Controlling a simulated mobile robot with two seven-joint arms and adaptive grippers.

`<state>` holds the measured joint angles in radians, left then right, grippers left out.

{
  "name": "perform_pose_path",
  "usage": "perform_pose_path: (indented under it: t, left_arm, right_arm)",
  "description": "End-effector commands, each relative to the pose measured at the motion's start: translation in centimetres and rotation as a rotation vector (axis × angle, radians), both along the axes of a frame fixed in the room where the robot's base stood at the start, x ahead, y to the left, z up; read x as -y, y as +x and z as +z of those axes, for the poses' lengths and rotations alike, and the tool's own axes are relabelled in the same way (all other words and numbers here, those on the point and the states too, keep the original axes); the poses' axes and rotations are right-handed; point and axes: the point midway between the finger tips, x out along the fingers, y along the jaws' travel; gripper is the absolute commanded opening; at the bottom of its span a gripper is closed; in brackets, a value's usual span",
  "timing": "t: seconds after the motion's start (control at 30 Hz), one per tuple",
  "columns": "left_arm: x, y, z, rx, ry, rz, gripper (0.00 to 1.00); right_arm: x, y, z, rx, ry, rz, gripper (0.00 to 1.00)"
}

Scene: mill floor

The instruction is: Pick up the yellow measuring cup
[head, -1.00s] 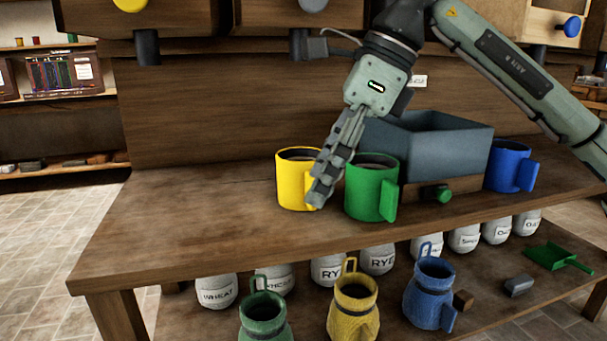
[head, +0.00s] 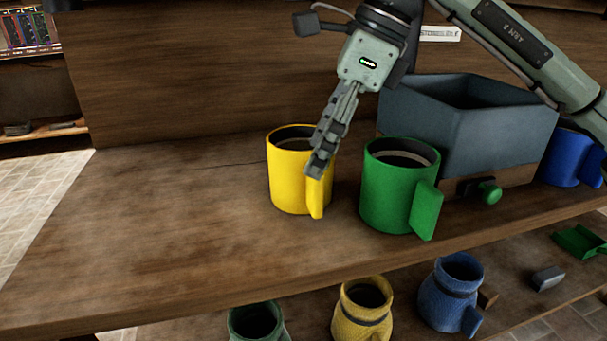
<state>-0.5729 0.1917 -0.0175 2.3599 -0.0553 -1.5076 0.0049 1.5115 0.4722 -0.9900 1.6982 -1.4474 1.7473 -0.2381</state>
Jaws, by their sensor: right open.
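The yellow measuring cup (head: 287,180) stands upright on the wooden table, its handle facing front right. My right gripper (head: 318,170) points down in front of the cup's right side, by the handle. It covers part of the rim and the upper handle. The jaws are open and seen edge-on. Whether a finger touches the cup I cannot tell. My left gripper is not in view.
A green cup (head: 385,196) stands close to the right of the yellow one. Behind it are a grey-blue bin (head: 462,132) and, far right, a blue cup (head: 568,158). The tabletop (head: 150,230) is clear to the left. Yellow (head: 360,318) and blue (head: 447,300) jugs stand on the lower shelf.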

Motion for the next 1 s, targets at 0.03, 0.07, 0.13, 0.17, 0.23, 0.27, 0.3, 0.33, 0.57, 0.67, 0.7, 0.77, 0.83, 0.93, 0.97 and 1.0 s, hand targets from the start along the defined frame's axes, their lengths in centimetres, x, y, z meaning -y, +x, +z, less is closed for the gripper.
perform_pose_path:
  t: [0.03,0.07,0.13,0.17,0.23,0.27,0.3,0.33,0.57,0.67,0.7,0.77,0.83,0.93,0.97,1.0]
  left_arm:
    - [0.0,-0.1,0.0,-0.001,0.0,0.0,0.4]
    - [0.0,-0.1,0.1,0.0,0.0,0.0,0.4]
    - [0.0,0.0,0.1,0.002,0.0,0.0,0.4]
    - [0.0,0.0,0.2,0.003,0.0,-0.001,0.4]
    - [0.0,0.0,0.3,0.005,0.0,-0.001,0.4]
    - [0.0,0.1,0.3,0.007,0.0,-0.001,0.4]
    - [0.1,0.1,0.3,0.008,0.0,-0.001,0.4]
    - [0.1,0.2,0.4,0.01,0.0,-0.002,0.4]
    - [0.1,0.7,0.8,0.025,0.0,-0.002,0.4]
    - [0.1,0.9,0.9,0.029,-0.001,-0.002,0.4]
    - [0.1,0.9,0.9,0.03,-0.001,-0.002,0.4]
    - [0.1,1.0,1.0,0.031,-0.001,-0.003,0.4]
    - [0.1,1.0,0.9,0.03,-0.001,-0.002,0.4]
    - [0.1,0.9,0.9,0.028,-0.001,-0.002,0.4]
    - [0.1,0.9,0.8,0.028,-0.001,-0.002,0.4]
    - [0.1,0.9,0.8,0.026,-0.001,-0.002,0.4]
  right_arm:
    - [-0.2,0.0,-0.6,-0.002,-0.001,0.001,0.65]
    - [-0.3,0.0,-0.8,-0.002,-0.001,0.002,0.65]
    - [-0.5,0.0,-1.2,-0.001,0.0,0.001,0.65]
    - [-0.6,0.0,-1.4,-0.001,0.0,0.001,0.65]
    - [-0.8,0.0,-1.9,-0.001,0.0,0.001,0.65]
    - [-1.0,0.0,-2.3,-0.001,0.0,0.001,0.65]
    - [-1.2,0.0,-2.9,-0.002,-0.001,0.002,0.65]
    - [-1.4,0.0,-3.3,-0.003,-0.001,0.002,0.65]
    - [-2.7,0.1,-6.3,0.0,0.001,0.001,0.65]
    - [-2.7,0.2,-6.6,0.0,0.001,0.001,0.65]
    - [-2.7,0.2,-6.5,0.0,0.001,0.001,0.65]
    - [-2.7,0.2,-6.5,0.0,0.001,0.001,0.65]
    - [-2.7,0.2,-6.5,0.0,0.001,0.001,0.6]
    - [-2.7,0.2,-6.5,0.0,0.001,0.001,0.48]
    - [-2.7,0.2,-6.5,0.0,0.001,0.001,0.44]
    - [-2.7,0.2,-6.5,0.0,0.001,0.001,0.39]
